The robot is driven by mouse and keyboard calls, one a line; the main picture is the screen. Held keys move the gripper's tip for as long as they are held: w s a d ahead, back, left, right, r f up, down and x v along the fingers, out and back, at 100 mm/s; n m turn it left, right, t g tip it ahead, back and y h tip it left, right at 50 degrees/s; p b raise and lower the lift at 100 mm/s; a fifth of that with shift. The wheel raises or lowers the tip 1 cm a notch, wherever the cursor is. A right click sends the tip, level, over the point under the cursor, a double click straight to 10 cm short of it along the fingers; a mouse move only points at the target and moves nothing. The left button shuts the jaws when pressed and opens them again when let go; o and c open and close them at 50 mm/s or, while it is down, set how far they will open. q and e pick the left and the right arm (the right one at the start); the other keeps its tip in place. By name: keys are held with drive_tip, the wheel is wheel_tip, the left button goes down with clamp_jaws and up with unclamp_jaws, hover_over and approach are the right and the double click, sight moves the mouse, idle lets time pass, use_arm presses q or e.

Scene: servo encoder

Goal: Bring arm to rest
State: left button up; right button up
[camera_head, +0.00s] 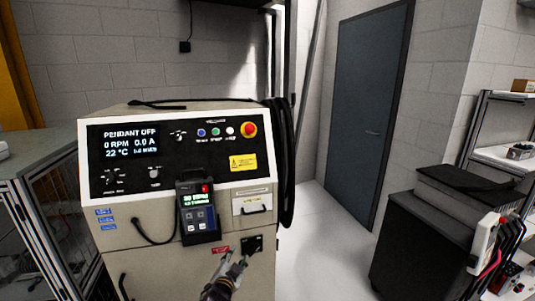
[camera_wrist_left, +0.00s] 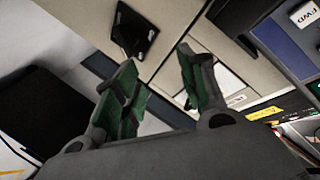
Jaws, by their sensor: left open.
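My left gripper (camera_head: 239,262) comes up from the bottom of the head view, in front of the lower right of the beige cabinet's face (camera_head: 150,262). It is open. In the left wrist view its two green-padded fingers (camera_wrist_left: 157,82) stand apart with nothing between them. A small black square fitting (camera_head: 252,244) on the cabinet is close to the fingertips in the head view; I cannot tell whether they touch. A hand pendant (camera_head: 197,212) with a green screen hangs on the cabinet front, and part of it shows at the wrist view's top right. My right gripper is not in view.
The control panel (camera_head: 170,160) reads "PENDANT OFF" and has a red emergency button (camera_head: 249,130). Black cable loops (camera_head: 287,165) hang at the cabinet's right. A dark cart (camera_head: 425,245) stands right. Bare floor (camera_head: 320,240) lies between. A metal-framed bench (camera_head: 40,190) stands left.

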use_arm(q)
drive_tip(key=s+a+f+n+g, duration=0.1)
drive_tip(key=s+a+f+g, duration=0.15)
drive_tip(key=f, duration=0.85)
drive_tip(key=s+a+f+n+g, duration=0.1)
drive_tip(key=s+f+n, duration=0.15)
drive_tip(key=f, duration=0.85)
drive_tip(key=s+a+f+n+g, duration=0.1)
drive_tip(key=s+a+f+g, duration=0.15)
drive_tip(key=s+f, duration=0.55)
drive_tip(key=s+a+f+g, duration=0.1)
drive_tip(key=s+a+f, duration=0.3)
drive_tip(key=f, duration=0.7)
drive_tip(key=s+a+f+n+g+y, duration=0.15)
drive_tip(key=s+f, duration=0.25)
drive_tip(key=s, duration=0.4)
drive_tip(key=s+a+f+g, duration=0.1)
drive_tip(key=s+a+f, duration=0.1)
drive_tip(key=s+f, duration=0.4)
drive_tip(key=s+a+f+g, duration=0.2)
drive_tip(key=s+f, duration=0.1)
drive_tip(key=s, duration=0.6)
drive_tip(key=s+a+f+g, duration=0.1)
drive_tip(key=s+f, duration=0.1)
drive_tip(key=s, duration=0.8)
drive_tip(key=s+a+f+g, duration=0.1)
drive_tip(key=s+f, duration=0.1)
drive_tip(key=s, duration=0.8)
drive_tip(key=shift+n, duration=0.3)
drive_tip(key=shift+g+y, duration=0.25)
